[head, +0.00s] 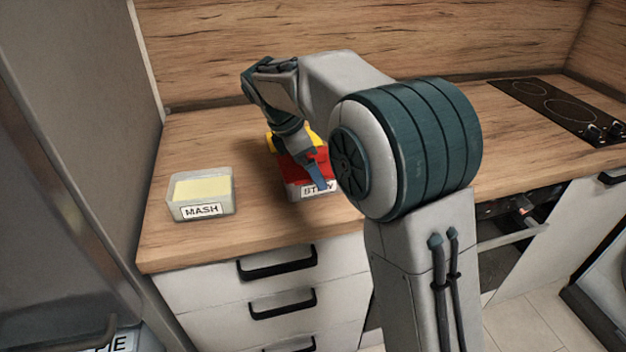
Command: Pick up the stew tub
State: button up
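The stew tub (300,194) stands on the wooden worktop, a pale container with red showing at its top. Its front label is partly covered, and only some letters, starting with "ST", can be made out. My gripper (317,178) points down at the tub's front right part, with a blue finger in front of the red top and label. Only part of the gripper shows, so I cannot tell whether it is open or shut, or whether it touches the tub. My arm hides the tub's right side.
A clear tub labelled MASH (201,209), with pale yellow contents, stands to the left. A yellow thing (274,143) is right behind the stew tub, partly hidden by my arm. A black hob (560,108) is at the far right. The worktop (200,140) behind the MASH tub is clear.

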jog(key=shift+d+f, duration=0.25)
jog(key=shift+f, duration=0.45)
jog(key=c, duration=0.8)
jog(key=shift+r, duration=0.1)
jog(key=shift+c, duration=0.5)
jog(key=shift+w+r, duration=0.1)
